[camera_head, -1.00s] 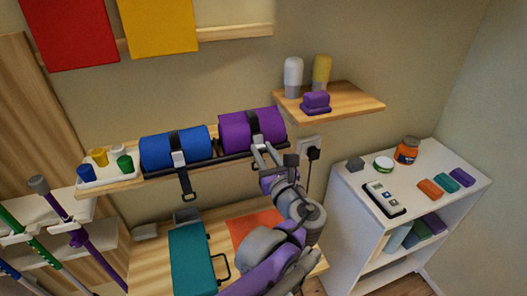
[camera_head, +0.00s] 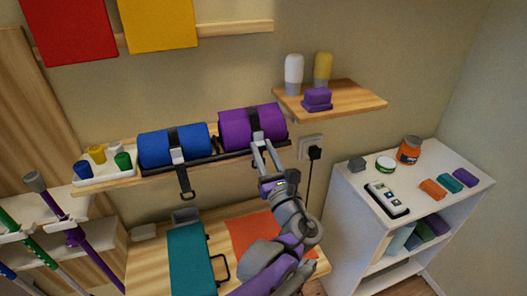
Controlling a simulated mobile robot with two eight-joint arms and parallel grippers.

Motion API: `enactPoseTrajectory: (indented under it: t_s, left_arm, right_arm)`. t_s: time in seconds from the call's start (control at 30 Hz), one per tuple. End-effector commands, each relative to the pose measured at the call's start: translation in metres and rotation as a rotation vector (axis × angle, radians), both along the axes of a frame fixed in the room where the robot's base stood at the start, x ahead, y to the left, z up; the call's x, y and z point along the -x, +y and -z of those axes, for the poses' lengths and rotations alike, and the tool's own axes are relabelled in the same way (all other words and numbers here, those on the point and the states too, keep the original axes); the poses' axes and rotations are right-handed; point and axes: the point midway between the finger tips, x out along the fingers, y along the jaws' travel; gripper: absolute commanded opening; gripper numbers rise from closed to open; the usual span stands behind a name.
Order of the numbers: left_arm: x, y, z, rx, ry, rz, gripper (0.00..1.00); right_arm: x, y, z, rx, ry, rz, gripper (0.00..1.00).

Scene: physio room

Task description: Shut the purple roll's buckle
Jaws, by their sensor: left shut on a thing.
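The purple roll (camera_head: 236,127) lies on the wall shelf with a dark strap (camera_head: 254,118) around it. My left gripper (camera_head: 261,143) is at the front of this strap, its fingers pointing up. It is shut on the buckle at the strap's lower front. The fingers largely hide the buckle, so I cannot tell whether it is fastened. My right gripper is not in view.
A blue roll (camera_head: 160,149) lies to the left, its strap end (camera_head: 186,186) hanging down. A small wooden shelf (camera_head: 350,103) holds bottles and a purple block. A white cabinet (camera_head: 352,215) is at right.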

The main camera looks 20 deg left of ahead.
Motion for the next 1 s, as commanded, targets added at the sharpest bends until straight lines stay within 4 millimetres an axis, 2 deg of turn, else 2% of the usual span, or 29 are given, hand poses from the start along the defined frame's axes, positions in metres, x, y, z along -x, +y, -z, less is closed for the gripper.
enactPoseTrajectory:
  t_s: [0.03, 0.07, 0.2, 0.23, 0.5, 0.63, 1.0]
  left_arm:
    - [0.000, 0.000, -0.001, -0.001, 0.000, 0.000, 0.00]
    - [0.000, 0.000, -0.001, -0.001, 0.000, 0.000, 0.34]
    - [0.000, 0.000, -0.001, -0.001, 0.000, 0.000, 0.59]
    - [0.000, 0.000, -0.001, -0.001, 0.000, 0.000, 0.62]
    - [0.000, 0.000, 0.000, -0.001, 0.001, 0.000, 0.62]
    - [0.007, -0.006, 0.002, 0.000, 0.001, 0.002, 0.62]
    - [0.063, -0.044, 0.020, 0.000, 0.001, 0.005, 0.62]
  right_arm:
    - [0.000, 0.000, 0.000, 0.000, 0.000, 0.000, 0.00]
    - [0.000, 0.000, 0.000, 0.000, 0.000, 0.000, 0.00]
    - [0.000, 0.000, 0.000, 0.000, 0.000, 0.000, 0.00]
    - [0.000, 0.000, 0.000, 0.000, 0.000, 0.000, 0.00]
    - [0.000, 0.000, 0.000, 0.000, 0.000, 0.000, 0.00]
    - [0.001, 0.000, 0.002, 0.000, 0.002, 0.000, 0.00]
    - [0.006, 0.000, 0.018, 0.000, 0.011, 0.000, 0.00]
